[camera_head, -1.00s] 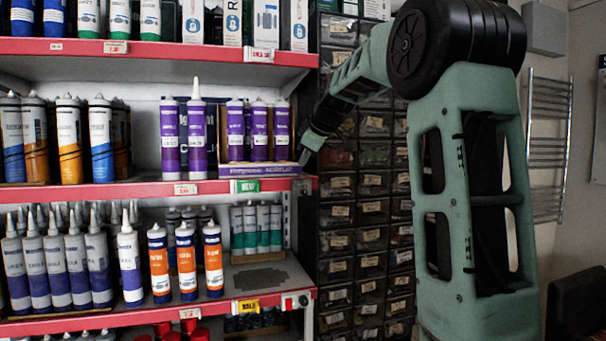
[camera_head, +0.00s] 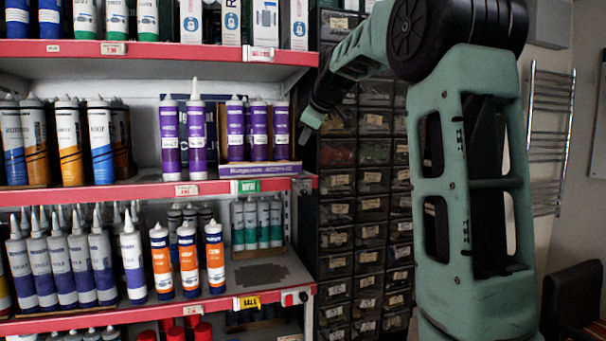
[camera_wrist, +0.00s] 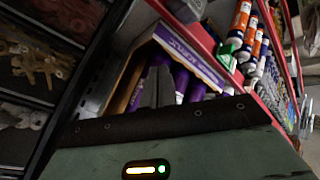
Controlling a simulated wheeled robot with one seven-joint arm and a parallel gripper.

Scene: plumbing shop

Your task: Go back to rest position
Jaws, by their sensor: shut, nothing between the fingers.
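My gripper (camera_head: 307,127) hangs in front of the drawer cabinet, just right of the upper shelf's end, with its fingers pointing down and to the left. It is shut and empty. In the wrist view the grey gripper fingers (camera_wrist: 158,88) show in front of the purple tubes and their box. My green arm rises at the right of the head view and bends over at the top.
Red-edged shelves (camera_head: 140,190) hold purple tubes (camera_head: 197,130), orange tubes (camera_head: 188,260) and other cartridges. A purple-printed box (camera_head: 258,169) sits at the shelf end near my gripper. A drawer cabinet (camera_head: 340,210) stands behind my arm. A towel radiator (camera_head: 548,140) hangs at right.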

